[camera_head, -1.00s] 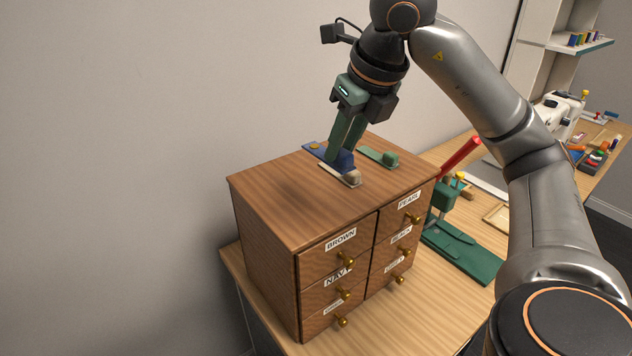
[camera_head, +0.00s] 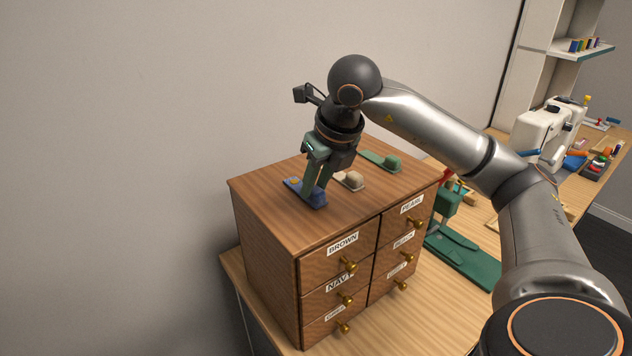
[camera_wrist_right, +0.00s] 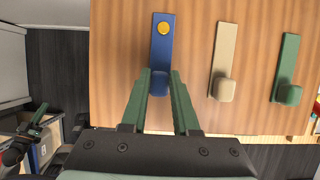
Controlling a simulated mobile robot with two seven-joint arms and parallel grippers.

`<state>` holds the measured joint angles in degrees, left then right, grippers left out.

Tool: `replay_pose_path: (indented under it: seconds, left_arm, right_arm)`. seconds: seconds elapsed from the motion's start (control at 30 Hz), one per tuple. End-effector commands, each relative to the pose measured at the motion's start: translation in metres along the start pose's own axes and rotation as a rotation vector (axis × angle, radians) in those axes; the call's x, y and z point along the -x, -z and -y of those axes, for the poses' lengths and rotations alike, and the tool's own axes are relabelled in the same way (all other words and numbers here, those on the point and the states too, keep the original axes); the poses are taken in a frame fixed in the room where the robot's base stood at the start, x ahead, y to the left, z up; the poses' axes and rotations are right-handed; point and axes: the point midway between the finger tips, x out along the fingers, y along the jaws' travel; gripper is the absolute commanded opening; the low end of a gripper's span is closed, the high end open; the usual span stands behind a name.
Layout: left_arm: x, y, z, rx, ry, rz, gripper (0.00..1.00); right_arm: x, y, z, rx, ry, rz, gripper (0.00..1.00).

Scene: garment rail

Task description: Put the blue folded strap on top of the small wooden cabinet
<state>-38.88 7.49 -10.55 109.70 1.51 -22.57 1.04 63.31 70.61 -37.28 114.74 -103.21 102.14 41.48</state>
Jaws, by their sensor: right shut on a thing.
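The blue folded strap (camera_head: 303,192) lies along the left part of the top of the small wooden cabinet (camera_head: 262,183), with a gold button at its far end. In the right wrist view the strap (camera_wrist_right: 162,40) points away from me, and its thick blue end sits between the fingers. My right gripper (camera_head: 318,192) is shut on that thick end, at or just above the cabinet top; I cannot tell whether the strap touches the wood. My left gripper is not in view.
A beige folded strap (camera_head: 351,181) and a green folded strap (camera_head: 381,161) lie on the cabinet top to the right of the blue one. Labelled drawers with brass knobs face front. A green tool (camera_head: 447,215) stands on the table, right of the cabinet. The top's front left is clear.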

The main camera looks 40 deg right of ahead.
Motion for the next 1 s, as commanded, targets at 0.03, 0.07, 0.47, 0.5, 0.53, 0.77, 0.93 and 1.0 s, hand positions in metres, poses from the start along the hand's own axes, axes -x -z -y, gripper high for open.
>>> replay_pose_path:
  seconds: [0.03,0.07,0.47,0.5,0.53,0.77,0.93,1.0]
  left_arm:
    - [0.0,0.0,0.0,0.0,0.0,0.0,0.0]
    - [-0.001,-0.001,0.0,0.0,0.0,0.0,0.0]
    - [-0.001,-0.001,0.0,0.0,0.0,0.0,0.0]
    - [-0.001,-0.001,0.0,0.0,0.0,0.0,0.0]
    - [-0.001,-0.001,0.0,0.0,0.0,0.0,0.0]
    - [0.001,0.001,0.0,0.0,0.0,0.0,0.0]
    - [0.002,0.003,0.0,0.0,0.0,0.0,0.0]
    - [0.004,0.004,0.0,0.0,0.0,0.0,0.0]
  right_arm:
    - [0.0,0.0,0.0,0.0,0.0,0.0,0.0]
    - [-0.001,0.001,0.0,0.0,0.0,0.0,0.0]
    - [-0.002,0.001,0.0,0.0,0.0,0.0,0.59]
    - [-0.002,0.001,0.0,0.0,0.0,0.0,0.59]
    - [-0.002,0.001,0.0,0.0,0.0,0.0,0.59]
    - [0.007,-0.001,0.0,0.0,0.0,0.002,0.59]
    - [0.038,-0.002,0.0,0.001,-0.001,0.006,0.59]
    - [0.055,-0.003,-0.001,0.001,-0.003,0.007,0.59]
